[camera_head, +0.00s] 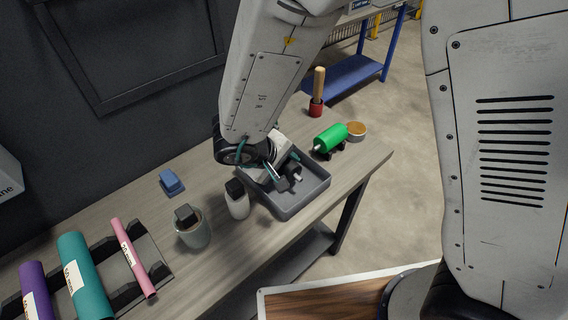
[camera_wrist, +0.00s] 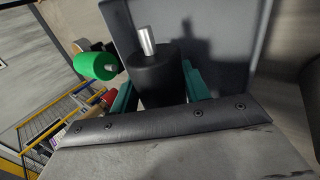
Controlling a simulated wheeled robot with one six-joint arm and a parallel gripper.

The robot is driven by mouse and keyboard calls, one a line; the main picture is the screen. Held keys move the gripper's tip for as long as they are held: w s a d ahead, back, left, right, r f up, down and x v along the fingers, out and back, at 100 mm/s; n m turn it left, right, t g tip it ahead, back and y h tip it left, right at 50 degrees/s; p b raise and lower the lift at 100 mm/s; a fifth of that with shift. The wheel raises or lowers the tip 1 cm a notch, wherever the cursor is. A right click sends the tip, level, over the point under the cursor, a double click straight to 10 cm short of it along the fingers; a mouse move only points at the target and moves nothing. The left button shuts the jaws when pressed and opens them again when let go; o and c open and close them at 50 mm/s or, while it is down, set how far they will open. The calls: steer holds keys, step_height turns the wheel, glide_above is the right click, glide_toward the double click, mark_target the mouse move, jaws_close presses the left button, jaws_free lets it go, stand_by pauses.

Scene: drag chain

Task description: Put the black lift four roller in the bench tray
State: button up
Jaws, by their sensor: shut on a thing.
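The black roller shows in the wrist view (camera_wrist: 158,75) as a dark cylinder with a silver shaft end. My gripper (camera_wrist: 160,92) is shut on it, with a teal finger on each side. In the head view my gripper (camera_head: 280,174) is over the grey bench tray (camera_head: 306,201), inside its outline. The roller (camera_head: 282,185) is partly hidden there by the fingers, with its silver shaft end showing. I cannot tell whether the roller touches the tray floor.
A green roller (camera_head: 330,138) rests on a black stand just behind the tray, near a round tan-topped container (camera_head: 355,131). A rack (camera_head: 146,258) holds coloured rollers. Bare bench lies around the blue block (camera_head: 171,182).

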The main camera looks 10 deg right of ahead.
steer(key=o, duration=1.2)
steer(key=v, duration=0.8)
